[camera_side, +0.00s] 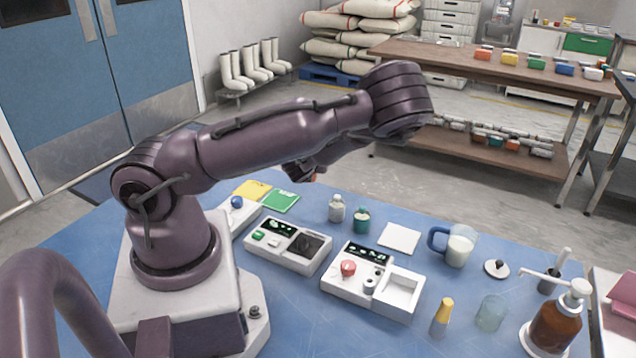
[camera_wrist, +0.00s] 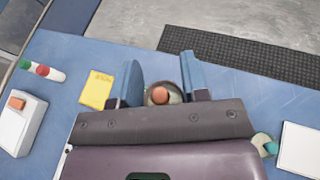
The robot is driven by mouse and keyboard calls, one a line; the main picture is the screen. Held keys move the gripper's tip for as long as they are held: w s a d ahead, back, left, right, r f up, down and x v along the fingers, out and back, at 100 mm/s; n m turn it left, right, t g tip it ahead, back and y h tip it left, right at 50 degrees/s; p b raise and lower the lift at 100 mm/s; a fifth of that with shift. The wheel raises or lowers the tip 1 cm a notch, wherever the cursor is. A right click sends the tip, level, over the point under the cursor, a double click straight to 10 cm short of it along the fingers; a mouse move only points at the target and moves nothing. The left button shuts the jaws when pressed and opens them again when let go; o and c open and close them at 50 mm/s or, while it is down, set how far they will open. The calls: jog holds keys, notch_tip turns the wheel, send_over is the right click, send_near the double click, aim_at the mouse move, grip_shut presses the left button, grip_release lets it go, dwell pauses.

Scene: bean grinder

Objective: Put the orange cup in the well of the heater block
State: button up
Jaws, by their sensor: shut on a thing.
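My gripper (camera_wrist: 160,78) points down with its two blue fingers around a round orange-red thing (camera_wrist: 161,95), which I take to be the orange cup. A pale ring shows around it, and I cannot tell whether that ring is part of it. In the side view my gripper (camera_side: 302,172) is above the table's far edge, mostly hidden by my arm, with a small orange-red spot (camera_side: 316,178) under it. I cannot say for sure which unit is the heater block. One white unit (camera_side: 345,290) has a red knob, a small round dark spot and a square recess.
Another white unit (camera_side: 262,256) has a dark plate. A clear jar (camera_side: 336,209), a green-capped jar (camera_side: 361,221) and a white pad (camera_side: 399,238) stand behind the units. A mug (camera_side: 459,247), a yellow-topped bottle (camera_side: 441,318), a glass (camera_side: 490,314) and a brown pump bottle (camera_side: 556,325) are at right.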

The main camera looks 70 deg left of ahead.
jog(key=shift+r, duration=0.5)
jog(key=shift+w+d+r, duration=0.15)
jog(key=shift+w+d, duration=0.05)
jog(key=shift+d, duration=0.05)
jog(key=w+d+m+t+h, duration=0.1)
jog(key=w+d+m+t, duration=0.15)
jog(key=w+d, duration=0.35)
jog(key=m+t+h, duration=0.5)
jog(key=m+h, duration=0.2)
send_over(404, 291)
jog(key=shift+f, duration=4.05)
jog(key=shift+f, duration=0.15)
jog(key=o, duration=0.9)
jog(key=shift+o, duration=0.2)
